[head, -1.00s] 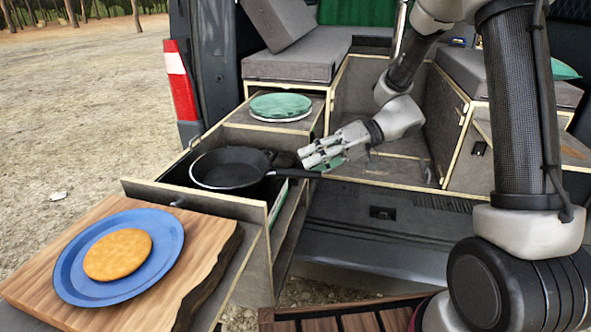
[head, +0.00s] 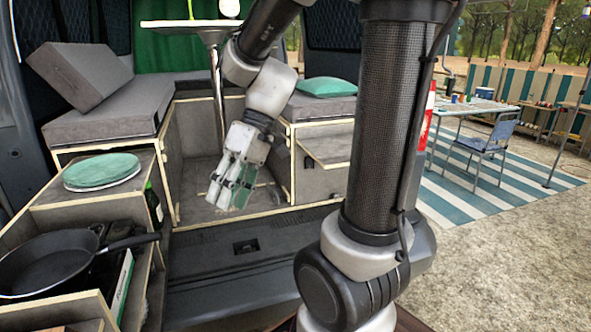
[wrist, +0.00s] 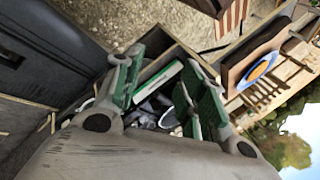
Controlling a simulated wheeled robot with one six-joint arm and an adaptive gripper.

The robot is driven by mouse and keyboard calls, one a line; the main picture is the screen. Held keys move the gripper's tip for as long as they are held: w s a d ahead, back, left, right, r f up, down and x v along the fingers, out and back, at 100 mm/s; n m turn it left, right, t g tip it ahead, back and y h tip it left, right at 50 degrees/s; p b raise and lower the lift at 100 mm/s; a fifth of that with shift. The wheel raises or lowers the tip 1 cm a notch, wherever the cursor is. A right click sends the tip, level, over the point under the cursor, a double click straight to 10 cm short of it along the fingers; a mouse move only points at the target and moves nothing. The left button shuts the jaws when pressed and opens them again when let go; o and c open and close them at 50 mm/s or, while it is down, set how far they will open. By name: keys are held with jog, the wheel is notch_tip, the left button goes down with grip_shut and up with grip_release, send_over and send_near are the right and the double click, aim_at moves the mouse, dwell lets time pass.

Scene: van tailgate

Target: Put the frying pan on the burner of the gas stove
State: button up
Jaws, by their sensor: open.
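The black frying pan (head: 48,262) sits level in the open drawer unit at the left of the head view, its handle (head: 135,241) pointing right. Dark stove parts (head: 112,262) show beside and under the handle. The burner is hidden, so I cannot tell whether the pan rests fully on it. My gripper (head: 228,198) is open and empty, to the right of the handle end and apart from it. In the wrist view its green-padded fingers (wrist: 165,92) are spread; I cannot make out the pan there.
A green-topped round plate stack (head: 102,170) lies on the counter behind the pan. A dark bottle (head: 153,205) and a green-and-white box (head: 122,285) stand near the handle. Grey bench cushions (head: 110,112) are behind. A blue plate (wrist: 260,66) shows in the wrist view.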

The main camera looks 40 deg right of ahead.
jog(key=s+d+r+m+t+h, duration=0.4)
jog(key=s+d+t+h, duration=0.1)
jog(key=d, duration=0.6)
jog(key=shift+s+d+r+h, duration=0.3)
jog(key=shift+s+h, duration=0.3)
jog(key=shift+s, duration=0.6)
